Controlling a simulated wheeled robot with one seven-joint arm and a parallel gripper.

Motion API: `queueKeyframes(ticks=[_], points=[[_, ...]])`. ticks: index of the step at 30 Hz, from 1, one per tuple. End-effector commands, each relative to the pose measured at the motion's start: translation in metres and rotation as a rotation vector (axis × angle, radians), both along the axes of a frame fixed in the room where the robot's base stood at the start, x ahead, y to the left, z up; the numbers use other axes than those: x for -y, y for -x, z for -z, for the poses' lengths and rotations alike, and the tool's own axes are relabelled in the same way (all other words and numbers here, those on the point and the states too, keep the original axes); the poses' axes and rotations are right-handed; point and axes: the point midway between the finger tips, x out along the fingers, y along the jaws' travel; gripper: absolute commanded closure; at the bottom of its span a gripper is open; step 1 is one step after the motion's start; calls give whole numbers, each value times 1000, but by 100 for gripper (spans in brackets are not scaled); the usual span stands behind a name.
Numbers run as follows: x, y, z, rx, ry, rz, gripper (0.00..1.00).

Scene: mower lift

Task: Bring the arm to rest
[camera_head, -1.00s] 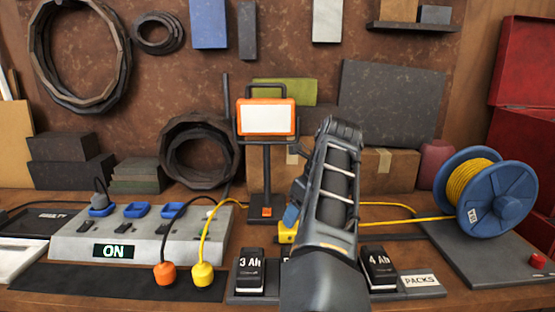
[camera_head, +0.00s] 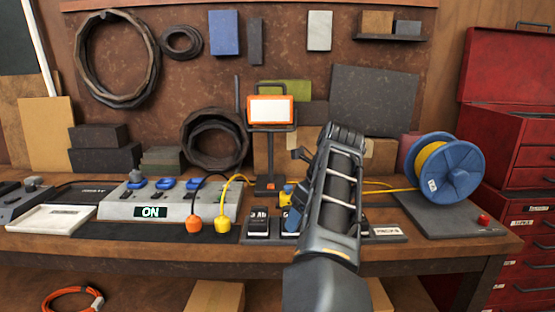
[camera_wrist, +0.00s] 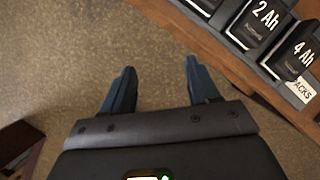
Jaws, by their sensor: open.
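My gripper (camera_wrist: 160,78) shows in the wrist view with its two dark blue fingers apart and nothing between them. Bare floor lies beyond the fingertips. In the head view my arm (camera_head: 335,195) rises in front of the workbench (camera_head: 150,240) and covers part of it. The fingertips are hard to make out there. Battery packs stand at the bench edge: a 2 Ah pack (camera_wrist: 252,25) and a 4 Ah pack (camera_wrist: 296,50) at the upper right of the wrist view, apart from my gripper.
A power strip (camera_head: 120,208) reading ON, with orange (camera_head: 194,225) and yellow (camera_head: 223,225) plugs, is on the left. A work lamp (camera_head: 271,110) stands behind my arm. A blue cable reel (camera_head: 460,170) and red drawer cabinet (camera_head: 535,150) are on the right. Boxes (camera_head: 214,297) lie under the bench.

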Motion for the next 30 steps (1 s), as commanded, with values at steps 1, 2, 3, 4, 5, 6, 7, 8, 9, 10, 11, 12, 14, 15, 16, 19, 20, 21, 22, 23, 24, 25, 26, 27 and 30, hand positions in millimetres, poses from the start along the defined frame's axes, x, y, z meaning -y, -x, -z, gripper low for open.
queueKeyframes(ticks=[1,2,3,4,5,6,7,8,9,10,11,12,14,15,16,19,20,21,22,23,24,25,26,27,30], points=[[0,0,0,0,0,0,40],[3,0,4,3,7,0,40],[7,0,8,10,17,-3,40],[10,0,10,16,24,-5,40],[12,0,13,21,31,-7,40],[16,1,16,27,41,-8,40],[20,1,19,32,48,-11,40],[23,1,22,38,56,-14,40],[27,1,25,46,66,-16,40],[31,1,29,52,76,-19,40],[34,2,33,58,86,-23,40],[39,2,37,68,98,-27,40],[48,3,45,84,123,-36,40],[55,4,51,95,141,-42,40],[60,5,56,104,155,-47,40],[80,9,73,137,212,-71,40],[87,10,78,146,231,-79,40],[97,13,86,162,259,-91,40],[104,15,92,173,283,-103,40],[113,18,99,185,308,-115,40],[125,22,108,204,347,-134,40],[135,26,116,217,378,-152,40],[146,31,124,233,412,-171,40],[160,38,134,253,461,-201,40],[193,58,157,303,587,-286,40]])
